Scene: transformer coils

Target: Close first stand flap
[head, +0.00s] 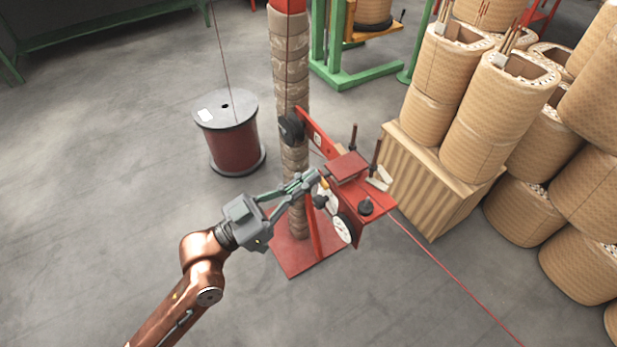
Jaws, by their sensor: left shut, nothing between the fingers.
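The red wire stand (303,258) has a square base plate, a wrapped post (291,80) and a red top bracket (379,205) with black knobs, a white dial and dark upright pins. A small red block or flap (347,166) sits on the bracket; I cannot tell whether it is open or closed. My left gripper (316,182) is shut, with its fingertips close to the left edge of the bracket, near the red flap. I cannot tell whether they touch it. My right gripper is not in view.
A dark red wire spool (235,140) stands on the floor at left. A wooden crate (433,190) with tan coils (500,105) stacked on it is close on the right. A red wire runs to the lower right. The floor at lower left is clear.

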